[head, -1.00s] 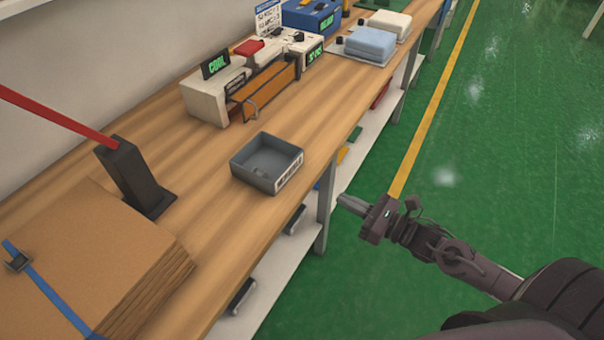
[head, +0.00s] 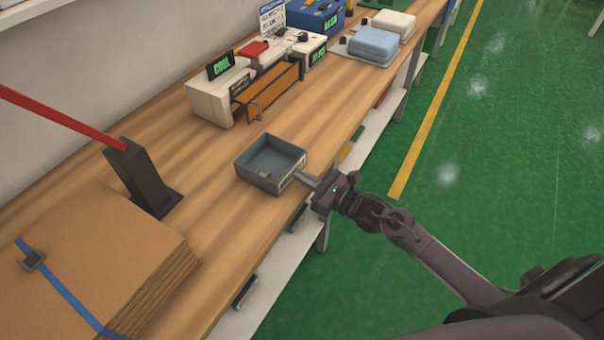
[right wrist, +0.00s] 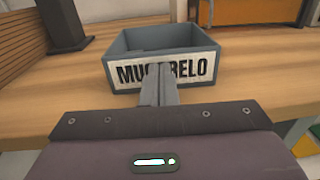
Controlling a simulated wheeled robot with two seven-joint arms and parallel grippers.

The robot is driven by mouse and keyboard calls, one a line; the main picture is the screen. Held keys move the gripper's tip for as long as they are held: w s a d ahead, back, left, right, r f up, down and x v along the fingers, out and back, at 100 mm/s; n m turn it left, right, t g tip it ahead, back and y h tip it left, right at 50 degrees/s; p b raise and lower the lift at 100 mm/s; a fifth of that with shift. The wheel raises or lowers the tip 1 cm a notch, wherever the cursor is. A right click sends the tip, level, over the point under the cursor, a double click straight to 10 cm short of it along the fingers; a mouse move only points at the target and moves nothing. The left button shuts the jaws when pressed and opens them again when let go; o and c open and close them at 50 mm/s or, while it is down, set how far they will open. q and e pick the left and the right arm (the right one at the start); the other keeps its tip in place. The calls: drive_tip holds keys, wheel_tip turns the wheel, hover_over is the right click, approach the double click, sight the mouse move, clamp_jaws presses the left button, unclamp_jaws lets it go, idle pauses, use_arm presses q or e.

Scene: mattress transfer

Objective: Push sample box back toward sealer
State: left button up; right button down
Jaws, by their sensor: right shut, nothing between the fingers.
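The sample box (head: 265,170) is a small grey open tray near the front edge of the wooden bench. In the right wrist view the box (right wrist: 130,45) shows a white label with black letters on its near side. My right gripper (head: 304,178) is shut and empty. Its fingertips (right wrist: 159,72) are right at the labelled side of the box and cover part of the label; whether they touch cannot be told. The sealer, a white machine (head: 215,100) with a "COOL" display and an orange front, stands on the bench behind the box. My left gripper is not in view.
A dark post (head: 142,172) with a red arm stands left of the box. A strapped cardboard stack (head: 90,250) fills the near left of the bench (head: 240,240). Blue and white cases (head: 373,43) lie at the far end. Bench space between box and sealer is clear.

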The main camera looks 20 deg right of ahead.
sight(292, 172)
drive_tip(key=shift+w+a, duration=0.25)
drive_tip(key=shift+w+a+f+b, duration=0.2)
drive_tip(key=shift+w+b, duration=0.1)
drive_tip(key=shift+b, duration=0.2)
drive_tip(key=shift+b+x, duration=0.95)
drive_tip(key=shift+w+a, duration=0.1)
drive_tip(key=shift+w, duration=0.15)
drive_tip(key=shift+r, duration=0.15)
